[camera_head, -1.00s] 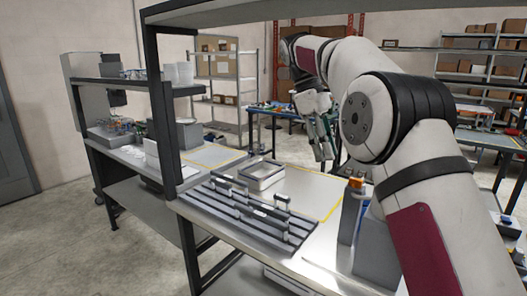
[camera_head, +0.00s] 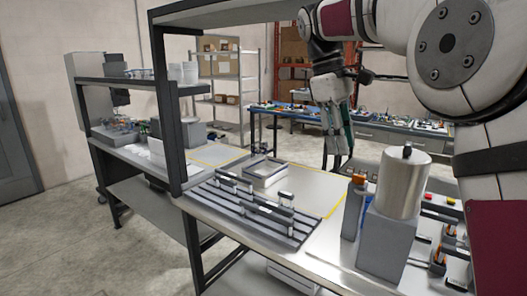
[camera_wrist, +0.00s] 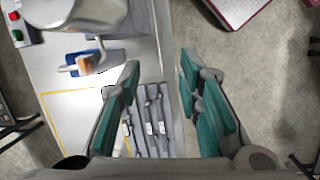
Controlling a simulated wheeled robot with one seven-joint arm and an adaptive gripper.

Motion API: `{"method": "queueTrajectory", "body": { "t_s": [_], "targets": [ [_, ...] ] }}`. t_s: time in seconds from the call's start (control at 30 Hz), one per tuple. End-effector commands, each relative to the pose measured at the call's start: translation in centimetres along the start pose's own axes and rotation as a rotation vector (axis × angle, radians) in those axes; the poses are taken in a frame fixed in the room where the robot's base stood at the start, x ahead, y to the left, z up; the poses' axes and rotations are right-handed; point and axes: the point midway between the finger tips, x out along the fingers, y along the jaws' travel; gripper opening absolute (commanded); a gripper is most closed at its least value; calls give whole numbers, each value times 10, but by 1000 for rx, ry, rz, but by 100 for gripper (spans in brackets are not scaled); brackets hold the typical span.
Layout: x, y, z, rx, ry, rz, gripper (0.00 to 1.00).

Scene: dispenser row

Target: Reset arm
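My gripper (camera_head: 337,160) hangs fingers down above the far side of the workbench (camera_head: 310,190), to the right of the open tray in the head view. In the wrist view my gripper (camera_wrist: 160,95) shows two green-padded fingers spread wide apart with nothing between them. My arm rises across the upper right of the head view.
A grey slotted rack (camera_head: 245,215) holds several dispensers (camera_head: 262,212) on the bench. A silver cylinder (camera_head: 402,185) stands on a grey block (camera_head: 385,245). An orange-topped item (camera_head: 357,180) is left of it. A dark shelf post (camera_head: 163,110) stands left.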

Motion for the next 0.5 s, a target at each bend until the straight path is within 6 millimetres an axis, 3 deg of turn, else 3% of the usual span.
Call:
{"method": "queueTrajectory", "body": {
  "t_s": [0.23,0.5],
  "targets": [
    [-4,-35,58,156,121,33,32],
    [22,-88,119,361,272,39,32]
  ]
}}
